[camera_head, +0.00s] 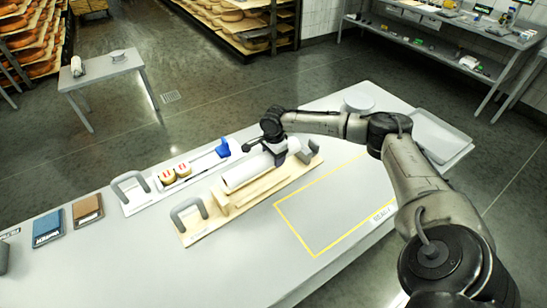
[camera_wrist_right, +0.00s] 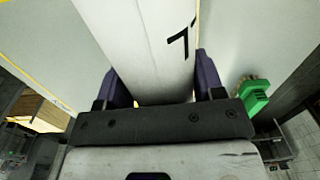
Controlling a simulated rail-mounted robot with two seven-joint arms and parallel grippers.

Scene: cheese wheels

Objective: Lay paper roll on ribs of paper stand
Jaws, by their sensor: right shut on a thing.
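The white paper roll (camera_head: 245,172) lies lengthwise over the wooden paper stand (camera_head: 228,207), which has a grey handle at each end. I cannot tell whether the roll touches the ribs or is just above them. My right gripper (camera_head: 279,156) is at the roll's far right end. In the right wrist view, its purple fingers are on both sides of the roll (camera_wrist_right: 150,45), shut on it; black print shows on the paper. My left gripper is not in view.
Behind the stand is a white board with a grey handle, two round labelled pieces (camera_head: 175,174) and a blue piece (camera_head: 222,149). Blue (camera_head: 47,228) and brown (camera_head: 88,209) pads lie left. The yellow-outlined area (camera_head: 325,205) is empty. A grey tray (camera_head: 440,138) is at right.

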